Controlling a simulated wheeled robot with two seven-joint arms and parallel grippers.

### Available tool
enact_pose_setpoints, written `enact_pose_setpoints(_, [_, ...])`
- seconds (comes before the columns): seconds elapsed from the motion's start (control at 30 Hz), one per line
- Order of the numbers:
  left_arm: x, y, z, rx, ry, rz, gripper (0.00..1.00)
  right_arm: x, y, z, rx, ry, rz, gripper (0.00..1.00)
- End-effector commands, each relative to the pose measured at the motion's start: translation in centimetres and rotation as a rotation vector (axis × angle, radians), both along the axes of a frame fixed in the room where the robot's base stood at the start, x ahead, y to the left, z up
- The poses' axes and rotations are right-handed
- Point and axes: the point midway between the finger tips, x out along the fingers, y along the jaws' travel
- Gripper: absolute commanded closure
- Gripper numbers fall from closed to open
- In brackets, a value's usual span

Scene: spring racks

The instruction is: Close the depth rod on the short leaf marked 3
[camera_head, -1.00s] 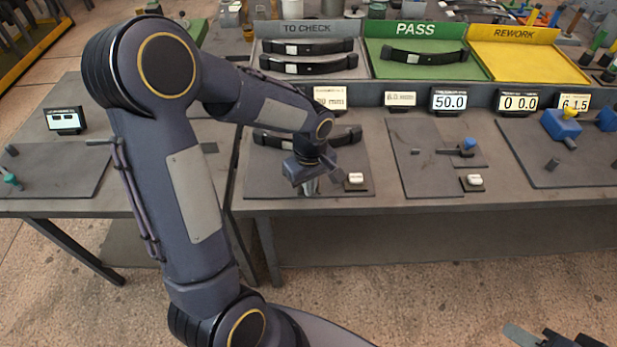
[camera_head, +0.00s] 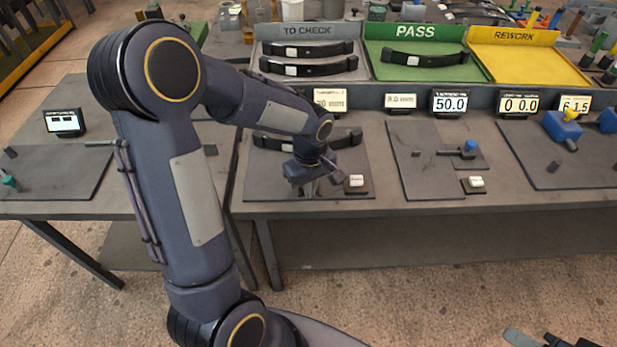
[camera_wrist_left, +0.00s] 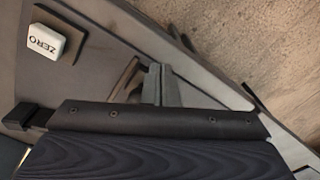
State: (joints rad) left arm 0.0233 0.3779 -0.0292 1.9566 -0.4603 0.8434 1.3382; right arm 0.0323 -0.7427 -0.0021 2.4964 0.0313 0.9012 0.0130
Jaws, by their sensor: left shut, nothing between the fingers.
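A black leaf (camera_head: 347,139) lies on the grey mat (camera_head: 262,183) in the middle of the bench, partly hidden by my left arm. I cannot read a number on it. My left gripper (camera_head: 309,190) is over the front of this mat, pointing down in front of the leaf, shut and empty. In the left wrist view its fingers (camera_wrist_left: 161,84) show together, beside a dark bar (camera_wrist_left: 124,77). I cannot tell whether that bar is the depth rod; no rod shows clearly in the head view. At the bottom right, a dark piece of my right arm shows, its jaws unclear.
A white ZERO button (camera_wrist_left: 44,42) sits close to my left gripper; it also shows in the head view (camera_head: 356,181). Displays (camera_head: 450,102) line the back ledge. Behind stand TO CHECK (camera_head: 308,29) with two leaves, PASS (camera_head: 415,31) with one, and an empty REWORK tray (camera_head: 525,66).

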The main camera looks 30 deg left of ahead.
Motion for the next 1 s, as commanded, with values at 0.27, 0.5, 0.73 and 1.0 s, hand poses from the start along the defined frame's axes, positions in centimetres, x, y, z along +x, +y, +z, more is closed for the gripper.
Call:
enact_pose_setpoints(0.27, [0.7, 0.5, 0.0, 0.000, 0.000, 0.002, 1.00, 0.0, 0.0, 0.1, 0.000, 0.000, 0.000, 0.64])
enact_pose_setpoints(0.5, [1.3, 0.9, 0.0, 0.000, 0.001, 0.002, 1.00, 0.0, 0.0, 0.2, 0.000, 0.000, 0.000, 0.64])
enact_pose_setpoints(0.73, [1.9, 1.3, 0.0, 0.002, 0.001, 0.002, 1.00, 0.0, 0.0, 0.3, 0.000, 0.000, 0.000, 0.64])
enact_pose_setpoints(1.0, [2.6, 1.7, 0.0, 0.002, 0.001, 0.002, 1.00, 0.0, 0.0, 0.4, 0.000, 0.000, 0.000, 0.64])
